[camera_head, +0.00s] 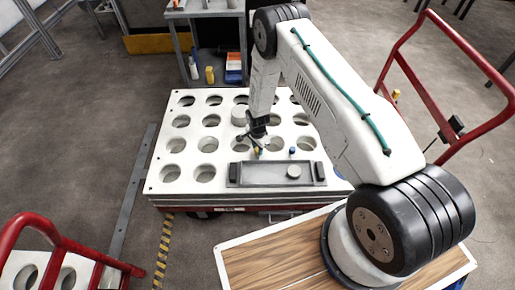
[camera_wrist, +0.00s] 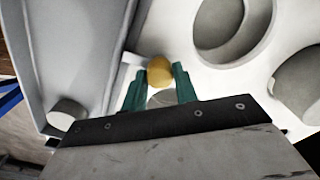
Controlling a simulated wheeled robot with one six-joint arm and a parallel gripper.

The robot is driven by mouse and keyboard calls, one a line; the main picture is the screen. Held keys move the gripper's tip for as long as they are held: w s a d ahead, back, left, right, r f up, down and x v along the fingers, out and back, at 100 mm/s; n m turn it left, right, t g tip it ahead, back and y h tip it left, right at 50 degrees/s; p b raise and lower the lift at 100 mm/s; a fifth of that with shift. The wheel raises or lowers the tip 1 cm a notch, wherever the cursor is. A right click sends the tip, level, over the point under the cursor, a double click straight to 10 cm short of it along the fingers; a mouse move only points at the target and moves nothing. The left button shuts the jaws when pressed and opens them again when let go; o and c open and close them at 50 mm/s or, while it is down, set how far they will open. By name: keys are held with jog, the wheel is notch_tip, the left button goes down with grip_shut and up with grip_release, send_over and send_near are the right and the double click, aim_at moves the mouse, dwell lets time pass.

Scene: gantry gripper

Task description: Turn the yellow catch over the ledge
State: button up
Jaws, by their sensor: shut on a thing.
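The yellow catch (camera_wrist: 160,70) shows in the wrist view as a round yellow knob between the two green fingertips of my gripper (camera_wrist: 160,84). My gripper is shut on it. In the head view the catch is a small yellow spot (camera_head: 257,151) just beyond the grey tray (camera_head: 262,183), below my gripper (camera_head: 256,144). A short pale piece (camera_wrist: 133,59) lies between the tray's edge and the left fingertip; I cannot tell whether it is the ledge or part of the catch. A grey round surface (camera_wrist: 161,99) shows between the fingers, nearer the camera.
A blue-topped peg (camera_head: 292,151) stands to the right of the catch. The white panel (camera_head: 160,157) has several round holes. Red rails (camera_head: 413,75) stand at the right.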

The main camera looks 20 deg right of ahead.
aim_at(257, 149)
jog(key=shift+m, duration=0.5)
jog(key=o, duration=1)
jog(key=shift+c, duration=0.2)
notch_tip(257, 149, up, 8)
jog(key=shift+f, duration=0.1)
